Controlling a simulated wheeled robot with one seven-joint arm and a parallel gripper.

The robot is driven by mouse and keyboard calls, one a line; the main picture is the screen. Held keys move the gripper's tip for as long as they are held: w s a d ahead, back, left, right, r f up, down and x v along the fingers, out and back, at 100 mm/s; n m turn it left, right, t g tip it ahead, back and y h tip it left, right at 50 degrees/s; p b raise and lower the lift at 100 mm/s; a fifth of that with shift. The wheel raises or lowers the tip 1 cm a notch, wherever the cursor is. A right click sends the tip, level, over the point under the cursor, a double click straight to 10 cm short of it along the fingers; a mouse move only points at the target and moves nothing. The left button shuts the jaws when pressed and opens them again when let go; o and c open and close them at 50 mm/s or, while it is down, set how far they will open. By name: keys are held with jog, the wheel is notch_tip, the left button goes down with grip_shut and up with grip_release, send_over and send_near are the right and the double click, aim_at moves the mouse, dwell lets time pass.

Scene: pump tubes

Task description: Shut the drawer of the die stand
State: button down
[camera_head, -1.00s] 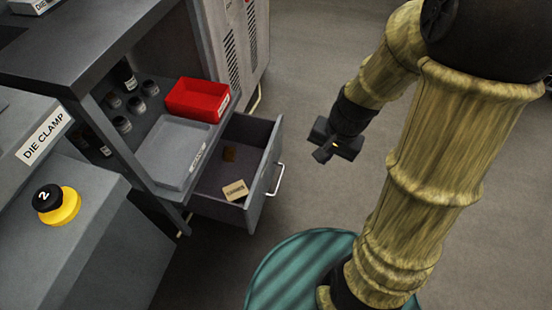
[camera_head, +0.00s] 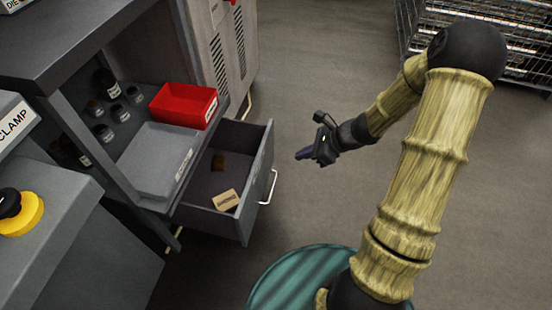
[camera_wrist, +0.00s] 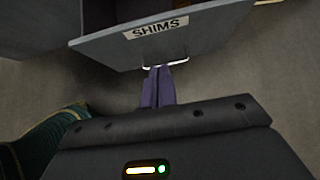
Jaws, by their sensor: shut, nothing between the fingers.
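The die stand (camera_head: 84,37) is a dark grey cabinet at the left of the head view. Its drawer (camera_head: 257,176) is pulled out, with a pale labelled block and a small brown piece inside. The drawer front (camera_wrist: 200,32) carries a SHIMS label in the wrist view. A pale bar handle (camera_head: 270,188) is on the front, and it also shows in the wrist view (camera_wrist: 180,62). My gripper (camera_head: 301,154) is shut and empty, to the right of the drawer front. In the wrist view its fingertips (camera_wrist: 157,74) overlap the handle's line; I cannot tell whether they touch it.
A red bin (camera_head: 183,104) and a grey tray (camera_head: 158,160) sit on the shelf above the drawer. A yellow-and-black knob (camera_head: 20,212) is at the left. A wire rack (camera_head: 480,45) stands at the back right. The floor right of the drawer is clear.

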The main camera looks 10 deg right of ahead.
aim_at(259, 164)
jog(key=b+x, duration=0.2)
jog(key=x, duration=0.2)
jog(key=a+r+b+x, duration=0.1)
jog(key=b+x, duration=0.2)
jog(key=x, duration=0.1)
jog(key=b+x, duration=0.2)
jog(key=x, duration=0.2)
jog(key=shift+w+a+r+b, duration=0.15)
jog(key=shift+w+a+b, duration=0.2)
jog(key=shift+a+b, duration=0.1)
jog(key=shift+w+a+r, duration=0.1)
jog(key=shift+a+r, duration=0.05)
jog(key=shift+a, duration=0.15)
jog(key=shift+w+a, duration=0.1)
jog(key=shift+a, duration=0.05)
